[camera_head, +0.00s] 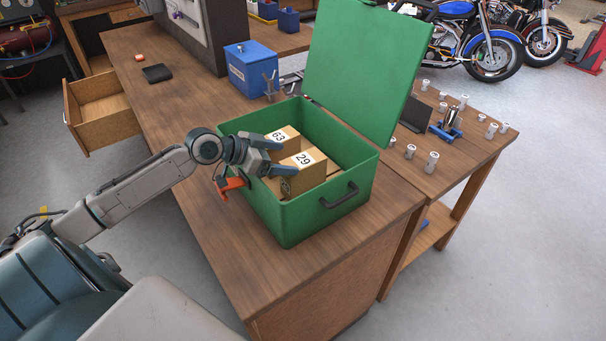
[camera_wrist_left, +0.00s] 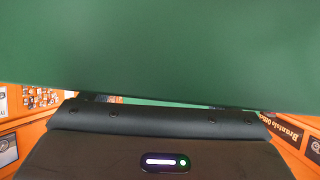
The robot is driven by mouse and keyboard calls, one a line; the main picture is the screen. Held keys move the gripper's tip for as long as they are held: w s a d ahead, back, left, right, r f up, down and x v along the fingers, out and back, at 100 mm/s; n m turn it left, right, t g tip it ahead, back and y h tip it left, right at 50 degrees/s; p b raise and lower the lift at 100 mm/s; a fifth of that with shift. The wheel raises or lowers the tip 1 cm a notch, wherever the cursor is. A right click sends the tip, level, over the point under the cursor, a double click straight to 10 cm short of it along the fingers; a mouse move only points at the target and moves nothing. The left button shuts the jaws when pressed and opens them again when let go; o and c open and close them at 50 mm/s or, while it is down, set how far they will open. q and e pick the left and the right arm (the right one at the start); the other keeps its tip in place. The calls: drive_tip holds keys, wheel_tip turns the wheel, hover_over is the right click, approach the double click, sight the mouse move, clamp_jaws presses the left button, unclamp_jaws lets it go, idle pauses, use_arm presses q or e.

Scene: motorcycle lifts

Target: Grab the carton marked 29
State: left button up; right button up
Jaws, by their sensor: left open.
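The carton marked 29 (camera_head: 312,174) is a brown box with a white label on top, standing inside the open green box (camera_head: 318,212). A similar carton marked 63 (camera_head: 288,140) stands just behind it. My left gripper (camera_head: 284,159) reaches in over the left rim, open. One finger is near carton 63 and the other overlaps the left side of carton 29; I cannot tell whether they touch. The left wrist view is mostly filled by a green surface (camera_wrist_left: 160,50), and no carton shows there. My right gripper is not in view.
The green lid (camera_head: 368,65) stands raised at the back of the box. A blue box (camera_head: 250,70) stands behind on the wooden bench (camera_head: 180,110). A lower side table (camera_head: 455,160) at right holds several small grey cylinders. The bench front is clear.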

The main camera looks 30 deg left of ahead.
sight(302, 160)
use_arm(q)
drive_tip(key=shift+w+d+f+p, duration=0.25)
drive_tip(key=shift+w+d+p, duration=0.45)
drive_tip(key=shift+d+p, duration=0.1)
drive_tip(key=shift+p+x, duration=0.45)
drive_tip(key=shift+x, duration=0.75)
drive_tip(key=shift+a+f, duration=0.1)
drive_tip(key=shift+f, duration=0.1)
drive_tip(key=c, duration=1.6)
drive_tip(key=shift+r, duration=0.15)
